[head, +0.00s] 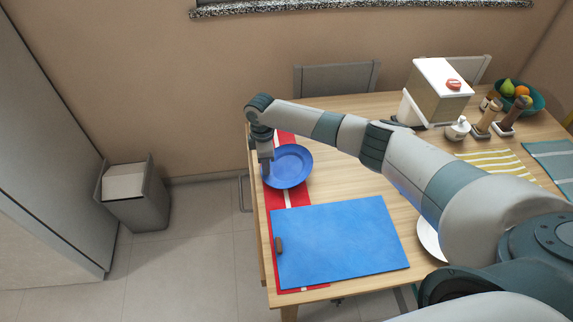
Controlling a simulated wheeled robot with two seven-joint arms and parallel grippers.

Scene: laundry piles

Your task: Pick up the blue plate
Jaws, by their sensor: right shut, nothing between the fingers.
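The blue plate (290,167) lies on a red cloth with a white stripe, near the left end of the wooden table. My right arm reaches across the table from the right. My right gripper (267,172) points down at the left side of the plate, over or at its rim. It is shut with nothing in it. The fingertips are small here, and I cannot tell whether they touch the plate. My left gripper is not in view.
A blue board (340,240) lies in front of the plate. A white plate (430,238) is partly hidden by my arm. A white-topped box (440,85), bottles (487,118) and a fruit bowl (520,97) stand at the back right. A grey bin (140,205) stands on the floor left.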

